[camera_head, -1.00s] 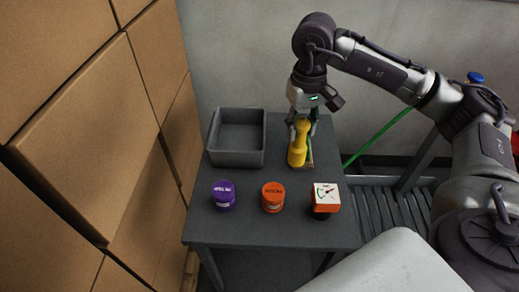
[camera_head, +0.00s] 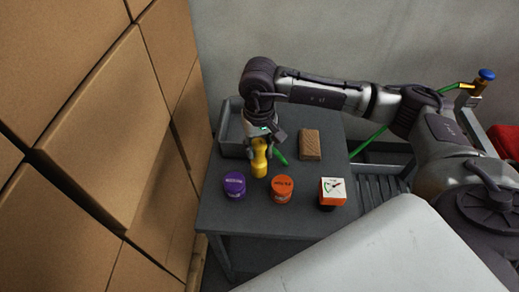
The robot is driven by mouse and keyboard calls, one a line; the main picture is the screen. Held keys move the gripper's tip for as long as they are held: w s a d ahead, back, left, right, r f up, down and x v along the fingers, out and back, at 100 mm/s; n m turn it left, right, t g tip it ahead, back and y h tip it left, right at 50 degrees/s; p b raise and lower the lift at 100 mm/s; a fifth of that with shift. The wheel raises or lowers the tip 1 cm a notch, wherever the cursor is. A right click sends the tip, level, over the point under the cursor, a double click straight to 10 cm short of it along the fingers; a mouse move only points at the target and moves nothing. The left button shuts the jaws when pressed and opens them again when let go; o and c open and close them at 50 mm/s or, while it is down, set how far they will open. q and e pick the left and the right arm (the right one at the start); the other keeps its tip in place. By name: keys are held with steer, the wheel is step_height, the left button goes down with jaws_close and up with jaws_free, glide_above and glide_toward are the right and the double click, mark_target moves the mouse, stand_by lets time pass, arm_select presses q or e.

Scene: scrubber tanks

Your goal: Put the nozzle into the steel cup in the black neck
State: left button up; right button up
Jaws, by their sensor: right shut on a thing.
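A yellow piece (camera_head: 259,160), which I take to be the nozzle, is upright in my right gripper (camera_head: 262,139). The gripper is shut on its upper part, above the grey table (camera_head: 230,215). I cannot tell whether its lower end touches the table. A short green length (camera_head: 279,157) shows just right of the gripper; whether it joins the nozzle is unclear. I cannot make out the steel cup or the black neck. My left gripper is out of view.
A grey bin (camera_head: 230,132) stands behind the gripper, partly hidden. A wooden block (camera_head: 310,145) lies to the right. Purple (camera_head: 235,184) and orange (camera_head: 282,189) tubs and an orange-white gauge box (camera_head: 331,191) line the front. Cartons (camera_head: 100,130) wall the left. A blue-topped fitting (camera_head: 486,75) stands far right.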

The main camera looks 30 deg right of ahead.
mark_target(258, 165)
step_height(258, 165, down, 2)
steer(key=shift+f+p, duration=0.1)
steer(key=shift+p, duration=0.3)
steer(key=shift+f, duration=0.25)
steer(key=shift+f+b, duration=0.2)
steer(key=shift+b, duration=0.1)
steer(key=o, duration=1.2)
steer(key=shift+c, duration=0.2)
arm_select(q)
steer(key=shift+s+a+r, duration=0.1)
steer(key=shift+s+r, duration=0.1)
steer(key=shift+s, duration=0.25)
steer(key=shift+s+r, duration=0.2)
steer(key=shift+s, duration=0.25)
